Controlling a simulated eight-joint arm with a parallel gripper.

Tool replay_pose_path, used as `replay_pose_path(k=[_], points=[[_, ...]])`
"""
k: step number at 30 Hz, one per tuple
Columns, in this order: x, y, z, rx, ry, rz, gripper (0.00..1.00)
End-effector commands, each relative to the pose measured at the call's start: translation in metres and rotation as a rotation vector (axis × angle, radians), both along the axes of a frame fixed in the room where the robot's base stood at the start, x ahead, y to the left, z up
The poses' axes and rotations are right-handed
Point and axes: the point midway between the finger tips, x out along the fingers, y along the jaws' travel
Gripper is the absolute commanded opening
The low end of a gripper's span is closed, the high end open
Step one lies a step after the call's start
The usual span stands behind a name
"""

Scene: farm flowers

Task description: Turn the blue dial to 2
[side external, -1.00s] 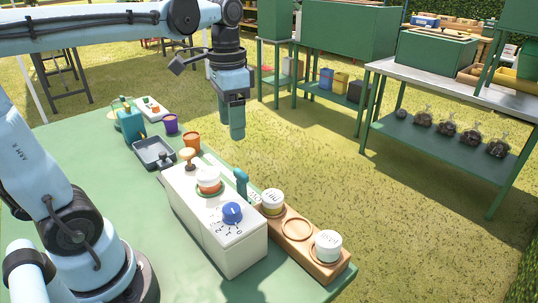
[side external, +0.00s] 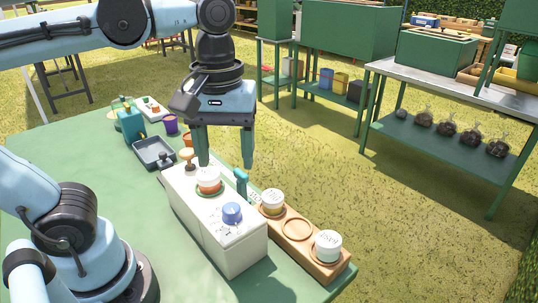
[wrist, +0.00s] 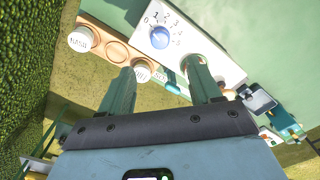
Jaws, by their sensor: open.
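The blue dial (side external: 232,212) is on the top of a white box (side external: 240,248) on the green table. In the wrist view the blue dial (wrist: 159,38) shows with a scale of printed numbers around it; which number it points at is hard to tell. My gripper (side external: 225,165) is open and empty, above the back part of the white box, higher than the dial and apart from it. In the wrist view its two fingers (wrist: 160,80) point toward the box, with the dial beyond and between them.
A wooden tray (side external: 297,230) with white-lidded jars (side external: 328,245) is to the right. A grey tray (side external: 153,152) and cups lie behind.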

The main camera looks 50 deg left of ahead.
Motion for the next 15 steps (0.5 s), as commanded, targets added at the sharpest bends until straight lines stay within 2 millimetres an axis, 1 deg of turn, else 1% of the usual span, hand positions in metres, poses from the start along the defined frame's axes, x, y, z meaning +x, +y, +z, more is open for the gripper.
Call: replay_pose_path(k=[6,15], points=[[0.000,0.000,-0.032,0.000,0.000,-0.001,0.63],[0.000,0.000,-0.074,-0.001,-0.001,-0.001,0.63]])
